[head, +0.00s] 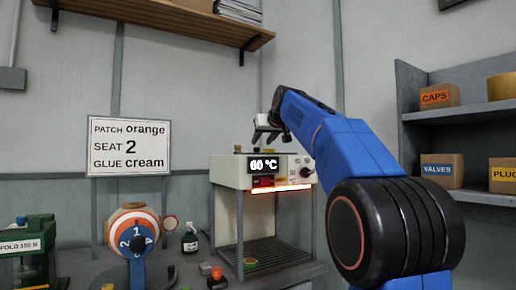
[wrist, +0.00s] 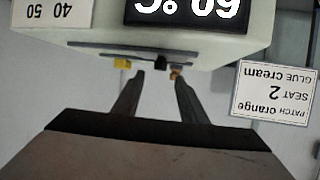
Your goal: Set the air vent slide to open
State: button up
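The heater unit (head: 228,172) is a pale box on a stand with a lit "60 °C" display (head: 263,165). It fills the top of the wrist view, upside down (wrist: 90,25). A dark slot (wrist: 100,47) runs along its top edge there, with a small black tab (wrist: 161,62) that looks like the vent slide, a yellow piece (wrist: 122,63) to its left and a small brownish piece (wrist: 176,72) to its right. My gripper (wrist: 158,78) is open, its fingers apart near the tab. No contact can be made out. In the head view my gripper (head: 266,132) is above the heater.
A wooden shelf (head: 165,15) is above. Shelves with boxes (head: 440,97) are right.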

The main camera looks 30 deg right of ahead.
aim_at(257, 151)
jog(key=x, duration=0.6)
jog(key=shift+w+f, duration=0.15)
jog(key=shift+w, duration=0.1)
grip_shut()
